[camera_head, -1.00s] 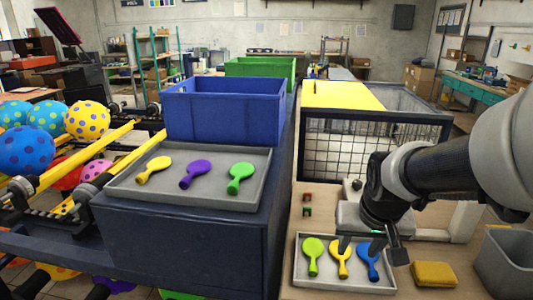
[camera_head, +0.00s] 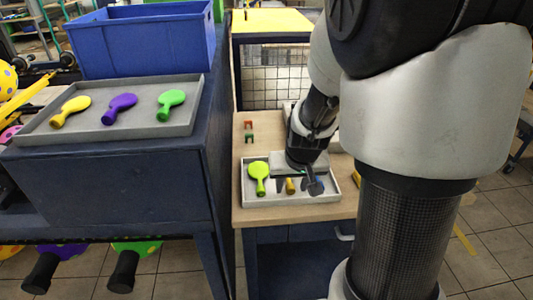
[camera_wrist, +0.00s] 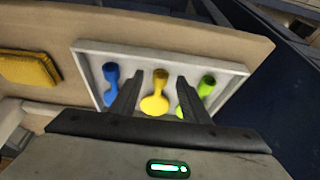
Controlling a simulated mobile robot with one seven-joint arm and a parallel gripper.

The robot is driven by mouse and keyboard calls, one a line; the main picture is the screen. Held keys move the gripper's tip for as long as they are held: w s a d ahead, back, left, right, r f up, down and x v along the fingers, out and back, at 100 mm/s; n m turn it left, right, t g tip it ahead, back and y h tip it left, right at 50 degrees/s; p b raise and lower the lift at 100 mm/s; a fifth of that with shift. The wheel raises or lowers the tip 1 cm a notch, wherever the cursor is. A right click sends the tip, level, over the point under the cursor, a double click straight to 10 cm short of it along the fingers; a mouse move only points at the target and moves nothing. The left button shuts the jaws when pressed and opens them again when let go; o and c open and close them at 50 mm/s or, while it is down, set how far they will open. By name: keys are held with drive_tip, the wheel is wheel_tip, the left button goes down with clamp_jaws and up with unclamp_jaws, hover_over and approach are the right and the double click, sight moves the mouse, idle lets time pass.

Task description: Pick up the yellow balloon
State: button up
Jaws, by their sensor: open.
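A yellow balloon (camera_head: 290,187) lies on the small light tray (camera_head: 262,198) on the wooden table. In the wrist view this yellow balloon (camera_wrist: 156,104) is in the middle, its neck pointing away from me. My gripper (camera_head: 296,185) is open above the tray and partly hides the yellow balloon and the blue balloon (camera_head: 316,187). In the wrist view my gripper's fingers (camera_wrist: 160,76) straddle the yellow balloon, with the blue balloon (camera_wrist: 111,84) outside the left finger and the green balloon (camera_wrist: 207,86) beyond the right one. I cannot tell whether the fingers touch anything.
Another tray (camera_head: 150,135) on the dark cabinet at left holds another yellow balloon (camera_head: 70,110), a purple balloon (camera_head: 119,108) and a green balloon (camera_head: 171,102). A blue crate (camera_head: 145,40) stands behind it. A yellow sponge-like block (camera_wrist: 28,68) lies beside the small tray.

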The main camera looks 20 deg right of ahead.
drive_tip(key=shift+w+f, duration=0.1)
drive_tip(key=shift+f, duration=0.15)
drive_tip(key=c, duration=0.9)
